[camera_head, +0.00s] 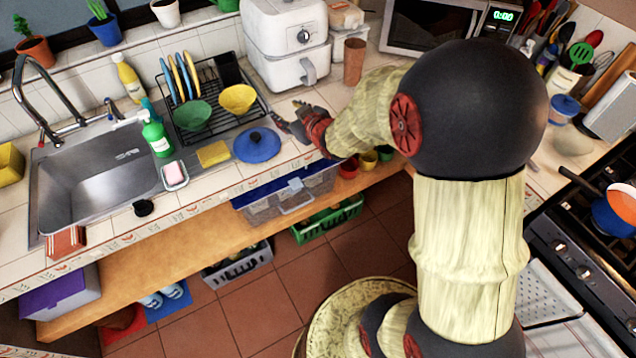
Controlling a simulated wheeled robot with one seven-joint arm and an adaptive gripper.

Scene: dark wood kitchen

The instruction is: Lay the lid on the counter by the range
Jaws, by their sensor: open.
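A round blue lid (262,153) with a dark knob lies flat on the tiled counter, between the sink and my arm, in front of the dish rack. My gripper (286,115) is open and empty just right of the lid, above the counter, with its fingers pointing left. It appears apart from the lid, though the exact height is hard to tell. The range (575,255) is at the right edge, with a blue and orange pan (612,212) on it. My arm hides part of the counter between the gripper and the range.
A dish rack (212,132) with plates and bowls stands behind the lid. A white air fryer (287,45) stands behind my gripper. A blue-lidded jar (565,106) stands near the range.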

